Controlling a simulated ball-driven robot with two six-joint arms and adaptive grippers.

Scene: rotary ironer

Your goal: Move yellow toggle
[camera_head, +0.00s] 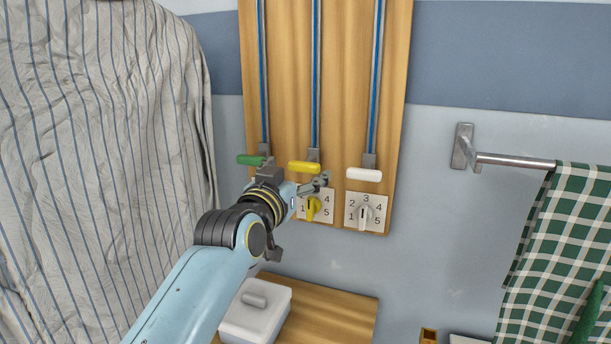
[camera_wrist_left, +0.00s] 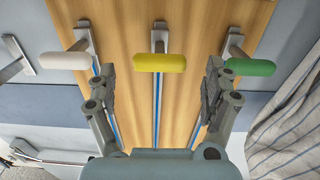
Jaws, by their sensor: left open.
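The yellow toggle (camera_head: 304,167) is a short rounded bar on the middle of three vertical blue-striped tracks on a wooden board, near the track's lower end. In the left wrist view the yellow toggle (camera_wrist_left: 160,63) lies level between and just beyond the two spread fingertips. My left gripper (camera_head: 296,179) is open and empty, just below and in front of the yellow toggle; it also shows in the left wrist view (camera_wrist_left: 160,76). No contact is visible. My right gripper is not in view.
A green toggle (camera_head: 249,160) and a white toggle (camera_head: 364,174) flank the yellow one. Below are a yellow dial (camera_head: 313,208) and a white dial (camera_head: 364,214). Striped cloth (camera_head: 100,130) hangs left; a metal rail (camera_head: 515,161) with checked cloth (camera_head: 565,240) is right.

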